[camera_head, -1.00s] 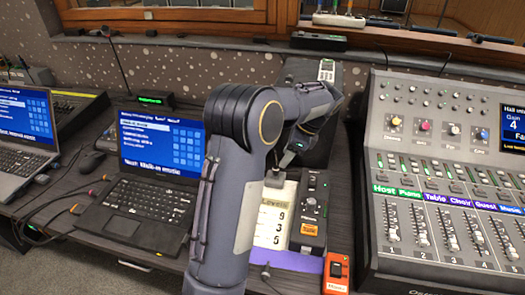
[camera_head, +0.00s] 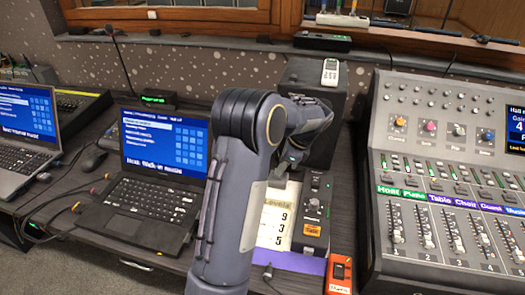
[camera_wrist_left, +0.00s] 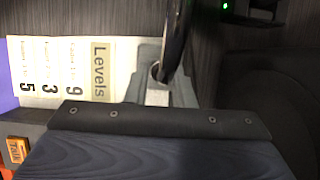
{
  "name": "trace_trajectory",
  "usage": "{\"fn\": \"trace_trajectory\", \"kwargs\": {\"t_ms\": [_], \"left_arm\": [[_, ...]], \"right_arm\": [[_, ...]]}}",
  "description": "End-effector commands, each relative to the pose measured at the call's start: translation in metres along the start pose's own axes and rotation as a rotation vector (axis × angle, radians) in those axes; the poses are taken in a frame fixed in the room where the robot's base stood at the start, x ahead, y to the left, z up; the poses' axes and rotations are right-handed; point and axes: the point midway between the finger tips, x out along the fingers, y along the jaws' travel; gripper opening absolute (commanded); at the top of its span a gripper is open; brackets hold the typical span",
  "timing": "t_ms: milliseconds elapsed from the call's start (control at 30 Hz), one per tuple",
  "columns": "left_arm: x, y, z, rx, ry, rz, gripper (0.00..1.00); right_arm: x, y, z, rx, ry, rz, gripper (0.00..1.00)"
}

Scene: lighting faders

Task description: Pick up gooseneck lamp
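A thin dark gooseneck stalk (camera_head: 122,65) rises behind the middle laptop in the head view; I cannot tell whether it is the lamp or a microphone. My left gripper (camera_head: 281,170) is at the upper end of the paper sheet marked Levels, mostly hidden behind my own forearm. In the left wrist view a dark narrow piece (camera_wrist_left: 174,42) stands by a grey part beside the sheet; I cannot tell whether it is a finger or a held thing. The finger gap is not clear. My right gripper is not in view.
The Levels sheet (camera_head: 276,217) lies beside a small black control box (camera_head: 314,210). The middle laptop (camera_head: 160,150) stands left of my arm, and the mixing desk (camera_head: 440,238) stands right. A black speaker-like box (camera_head: 302,80) is behind the gripper. An orange-red device (camera_head: 339,272) lies in front.

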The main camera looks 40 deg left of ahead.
Motion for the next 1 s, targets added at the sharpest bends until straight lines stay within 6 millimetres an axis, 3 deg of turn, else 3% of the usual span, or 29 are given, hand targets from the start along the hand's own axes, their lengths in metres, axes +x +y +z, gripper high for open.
{"fn": "trace_trajectory", "kwargs": {"t_ms": [100,533,733,1000], "left_arm": [[0.000,0.000,0.000,0.000,0.000,0.001,0.00],[-0.009,-0.001,0.003,0.000,0.001,-0.002,0.00],[-0.035,0.002,0.012,0.001,0.003,-0.004,0.00],[-0.081,0.040,0.020,0.002,0.003,-0.004,0.00]], "right_arm": [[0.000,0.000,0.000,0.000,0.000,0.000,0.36],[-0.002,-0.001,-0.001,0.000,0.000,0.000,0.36],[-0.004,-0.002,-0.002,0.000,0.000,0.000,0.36],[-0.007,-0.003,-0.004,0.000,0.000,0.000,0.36]]}}
